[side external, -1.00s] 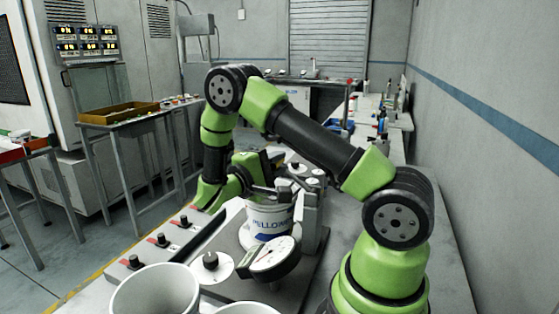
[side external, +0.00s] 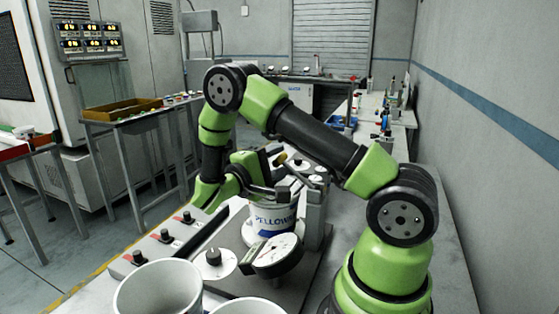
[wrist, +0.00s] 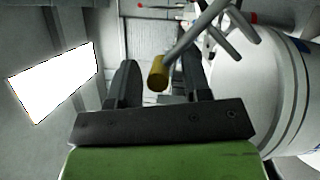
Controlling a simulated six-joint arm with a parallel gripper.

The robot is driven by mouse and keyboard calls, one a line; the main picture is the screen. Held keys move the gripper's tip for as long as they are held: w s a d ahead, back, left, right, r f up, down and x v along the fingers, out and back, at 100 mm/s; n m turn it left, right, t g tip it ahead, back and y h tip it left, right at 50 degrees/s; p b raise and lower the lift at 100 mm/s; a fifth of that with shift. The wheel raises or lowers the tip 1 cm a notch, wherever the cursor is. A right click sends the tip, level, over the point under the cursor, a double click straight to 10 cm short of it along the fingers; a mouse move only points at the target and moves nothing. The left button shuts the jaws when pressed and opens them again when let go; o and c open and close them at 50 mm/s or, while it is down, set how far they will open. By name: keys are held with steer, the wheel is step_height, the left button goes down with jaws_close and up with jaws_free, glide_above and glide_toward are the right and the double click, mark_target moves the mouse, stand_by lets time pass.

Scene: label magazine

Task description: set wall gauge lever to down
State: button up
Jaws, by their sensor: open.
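A lever with a grey rod and a yellow cylindrical grip (wrist: 158,74) shows in the wrist view. The rod slants up to the right from the grip. My gripper (wrist: 160,82) is open, with one dark finger on each side of the grip; I cannot tell whether either touches it. In the side view my gripper (side external: 262,183) is beside the white lettered container, and a small yellow piece (side external: 281,159) shows just beyond it. A round white-faced gauge (side external: 277,252) tilts in the foreground; whether the lever belongs to it is unclear.
The white lettered container (side external: 270,221) stands close by my gripper; its curved wall (wrist: 277,85) fills the right of the wrist view. Two white cups stand in front, one at left (side external: 158,286). Black knobs (side external: 213,257) line the panel.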

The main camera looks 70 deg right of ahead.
steer(key=v, duration=0.8)
steer(key=shift+a, duration=0.4)
steer(key=shift+w, duration=0.1)
steer(key=shift+c, duration=0.3)
